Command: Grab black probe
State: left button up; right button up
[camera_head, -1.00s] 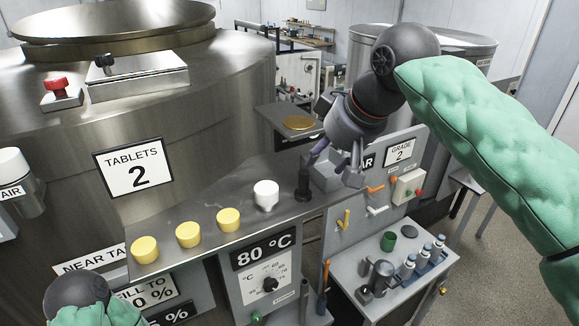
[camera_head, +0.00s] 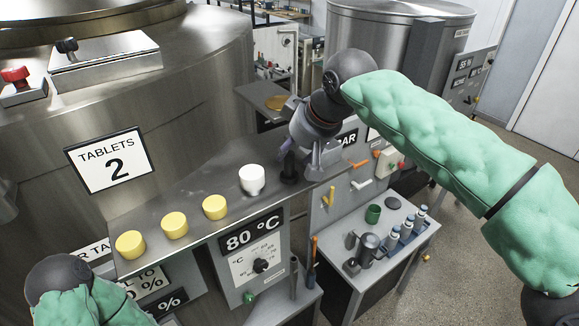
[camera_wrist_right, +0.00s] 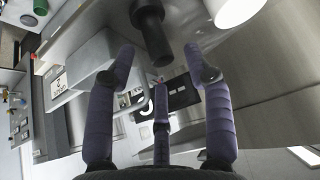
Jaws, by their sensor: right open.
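The black probe (camera_head: 289,168) stands upright on the steel ledge (camera_head: 215,190), to the right of a white cylinder. In the right wrist view the probe (camera_wrist_right: 152,34) lies ahead of the open fingers, near the middle of the gap between them. My right gripper (camera_head: 303,163) is open and close to the probe, with its fingers on either side of it in the head view; contact cannot be told. In the wrist view the gripper (camera_wrist_right: 157,75) holds nothing. My left arm (camera_head: 75,292) shows at the lower left, and its gripper is out of view.
A white cylinder (camera_head: 252,179) stands close to the probe, with several yellow ones (camera_head: 174,225) in a row to the left. A steel tank (camera_head: 190,100) rises behind the ledge. Below right, a side table (camera_head: 375,260) carries bottles (camera_head: 406,228) and a green cup (camera_head: 373,213).

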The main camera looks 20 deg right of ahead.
jog(key=shift+x, duration=1.2)
jog(key=shift+r, duration=0.15)
jog(key=c, duration=0.3)
grip_shut()
